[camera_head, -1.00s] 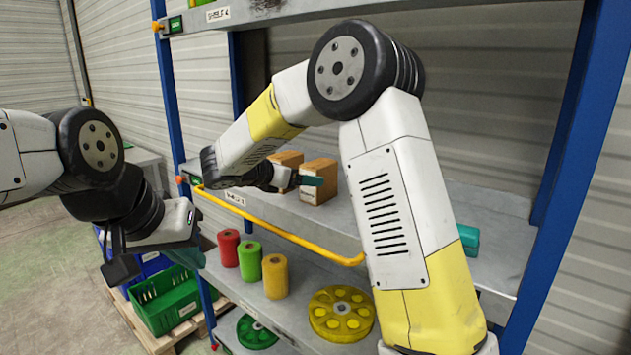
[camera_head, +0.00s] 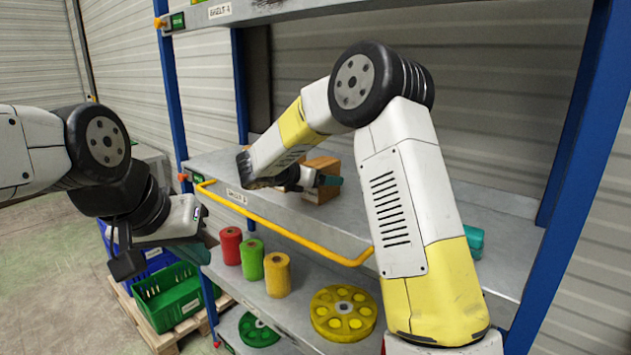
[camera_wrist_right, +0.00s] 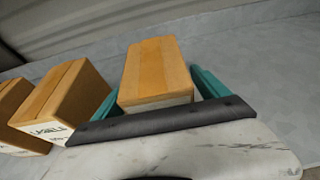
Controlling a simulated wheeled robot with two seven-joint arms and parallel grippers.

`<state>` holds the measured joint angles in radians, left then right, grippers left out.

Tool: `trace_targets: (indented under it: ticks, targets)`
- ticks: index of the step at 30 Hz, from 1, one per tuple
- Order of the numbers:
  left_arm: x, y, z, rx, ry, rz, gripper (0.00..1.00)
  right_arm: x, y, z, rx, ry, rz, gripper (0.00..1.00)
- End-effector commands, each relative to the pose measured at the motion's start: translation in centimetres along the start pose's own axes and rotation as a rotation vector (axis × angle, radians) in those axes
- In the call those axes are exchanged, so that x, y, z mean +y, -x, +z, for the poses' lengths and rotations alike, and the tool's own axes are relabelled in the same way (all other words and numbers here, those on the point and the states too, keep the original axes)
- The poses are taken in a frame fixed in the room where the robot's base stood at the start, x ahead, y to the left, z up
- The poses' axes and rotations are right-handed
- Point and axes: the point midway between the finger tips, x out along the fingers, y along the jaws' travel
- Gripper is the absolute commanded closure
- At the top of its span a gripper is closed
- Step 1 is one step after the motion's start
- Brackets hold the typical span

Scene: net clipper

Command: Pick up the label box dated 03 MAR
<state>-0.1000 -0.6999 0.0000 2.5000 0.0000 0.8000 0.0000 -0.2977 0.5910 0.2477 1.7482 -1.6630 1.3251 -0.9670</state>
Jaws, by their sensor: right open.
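Brown cardboard boxes stand on the middle shelf in the head view. One box (camera_wrist_right: 157,70) lies between the two teal fingers of my right gripper (camera_wrist_right: 155,80) in the right wrist view, with a gap on its right side. Its front face is mostly hidden by the gripper body, so its date cannot be read. Two more boxes, a nearer one (camera_wrist_right: 62,100) and one at the left edge (camera_wrist_right: 14,108), stand to the left; their labels are too blurred to read a date. In the head view my right gripper (camera_head: 318,181) is at the boxes. My left gripper (camera_head: 203,232) is away from them, its fingers unclear.
A yellow rail (camera_head: 280,232) runs along the middle shelf's front edge. Red (camera_head: 230,246), green (camera_head: 251,258) and yellow (camera_head: 277,275) spools and a yellow reel (camera_head: 343,312) are on the shelf below. A blue upright (camera_head: 575,190) stands at right. The shelf behind the boxes looks clear.

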Motion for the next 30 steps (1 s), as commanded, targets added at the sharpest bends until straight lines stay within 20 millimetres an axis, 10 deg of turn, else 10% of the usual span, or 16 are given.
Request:
trace_targets:
  ticks: [3,16,30]
  targets:
    - [0.0,0.0,0.0,0.0,0.0,0.0,1.0,0.0,0.0,0.0,0.0,0.0,0.0,0.15]
    - [0.0,0.0,0.0,0.0,0.0,0.0,1.0,0.0,0.1,0.0,0.0,-0.001,0.0,0.99]
    - [0.0,0.0,0.0,0.0,0.0,0.0,1.0,0.0,0.6,1.5,-0.002,-0.005,0.0,0.99]
